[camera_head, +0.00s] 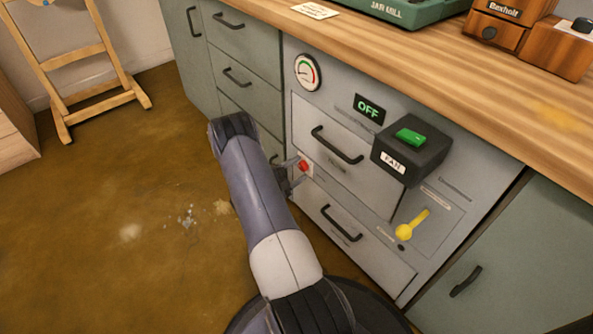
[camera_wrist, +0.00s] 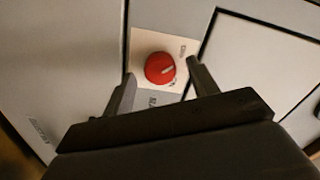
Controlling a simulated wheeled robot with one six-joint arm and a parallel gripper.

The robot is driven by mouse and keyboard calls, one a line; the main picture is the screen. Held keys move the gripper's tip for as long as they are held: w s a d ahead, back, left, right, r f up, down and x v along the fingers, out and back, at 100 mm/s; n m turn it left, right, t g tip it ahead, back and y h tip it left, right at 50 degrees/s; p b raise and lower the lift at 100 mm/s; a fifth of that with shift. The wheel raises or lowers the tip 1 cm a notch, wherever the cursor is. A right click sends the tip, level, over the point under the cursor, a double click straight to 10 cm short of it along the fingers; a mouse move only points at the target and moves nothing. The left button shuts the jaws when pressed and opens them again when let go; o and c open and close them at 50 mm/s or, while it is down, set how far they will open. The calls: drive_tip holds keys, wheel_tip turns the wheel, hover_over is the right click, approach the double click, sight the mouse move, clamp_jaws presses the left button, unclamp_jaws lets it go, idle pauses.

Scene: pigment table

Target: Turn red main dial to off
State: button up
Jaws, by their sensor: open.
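The red main dial (camera_head: 304,165) sits on the grey cabinet front, left of the drawers. My gripper (camera_head: 296,173) is beside the dial in the head view. In the wrist view my gripper (camera_wrist: 157,80) is open, with one finger to the left and one to the right of the dial. I cannot tell whether either finger touches it.
A round gauge (camera_head: 308,72), drawer handles (camera_head: 337,145) and a yellow lever (camera_head: 412,225) are on the same front. Open floor (camera_head: 150,190) lies left.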

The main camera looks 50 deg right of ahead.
drive_tip(key=w+a+p, duration=0.1)
drive_tip(key=a+p, duration=0.1)
drive_tip(key=a, duration=0.8)
drive_tip(key=shift+a, duration=0.3)
drive_tip(key=d, duration=0.3)
drive_tip(key=d+b, duration=0.1)
drive_tip(key=d, duration=0.3)
drive_tip(key=s+d+b, duration=0.1)
drive_tip(key=d, duration=0.3)
drive_tip(key=shift+a, duration=0.1)
